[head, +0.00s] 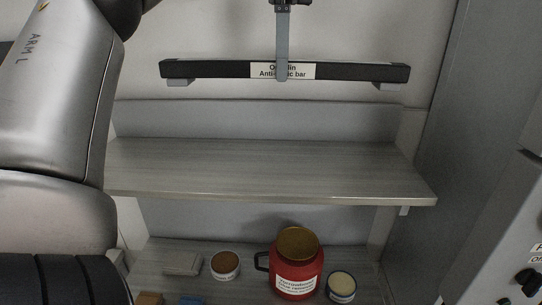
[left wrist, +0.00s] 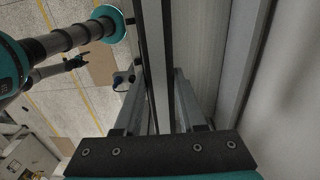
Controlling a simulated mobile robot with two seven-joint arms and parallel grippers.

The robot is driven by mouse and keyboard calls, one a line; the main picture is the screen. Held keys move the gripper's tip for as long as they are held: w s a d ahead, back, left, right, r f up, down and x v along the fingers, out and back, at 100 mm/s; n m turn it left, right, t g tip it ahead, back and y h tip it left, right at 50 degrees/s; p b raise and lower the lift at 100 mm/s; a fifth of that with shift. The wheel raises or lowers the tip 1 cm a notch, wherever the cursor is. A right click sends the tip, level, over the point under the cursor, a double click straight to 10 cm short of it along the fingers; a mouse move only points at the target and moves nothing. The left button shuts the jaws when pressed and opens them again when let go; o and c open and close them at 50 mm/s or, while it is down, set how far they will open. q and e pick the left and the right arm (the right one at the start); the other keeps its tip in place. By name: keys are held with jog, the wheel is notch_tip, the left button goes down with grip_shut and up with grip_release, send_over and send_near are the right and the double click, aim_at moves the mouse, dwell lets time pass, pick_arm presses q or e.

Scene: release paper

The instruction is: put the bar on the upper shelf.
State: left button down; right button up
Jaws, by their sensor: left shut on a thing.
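The bar (head: 210,69) is long and black, with a pale label and light feet near its ends. In the head view it is level, across the top, above the back of the wood-grain upper shelf (head: 270,168). My left gripper (head: 282,76) is shut on the middle of the bar from above; one grey finger crosses the label. In the left wrist view the bar (left wrist: 155,60) runs between the two fingers of my left gripper (left wrist: 157,110). A small dark claw shape (left wrist: 78,61) on a grey link may be my right gripper; its jaws are too small to read.
The upper shelf is bare. The lower shelf (head: 235,291) below holds a red jar (head: 296,270), a brown-topped tin (head: 225,265), a pale-topped tin (head: 341,287) and small flat items. A grey panel (head: 435,130) stands on the right.

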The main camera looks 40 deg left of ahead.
pick_arm(q)
notch_tip(320, 180, down, 13)
jog(key=shift+f+b, duration=0.15)
jog(key=shift+b, duration=0.95)
jog(key=shift+a+f, duration=0.1)
jog(key=shift+f, duration=0.8)
jog(key=shift+f+b, duration=0.4)
jog(key=shift+f, duration=1.45)
pick_arm(e)
jog(key=shift+s+f, duration=1.3)
jog(key=shift+f, duration=0.3)
pick_arm(q)
jog(key=shift+f, duration=0.1)
jog(key=shift+c, duration=2.4)
grip_release()
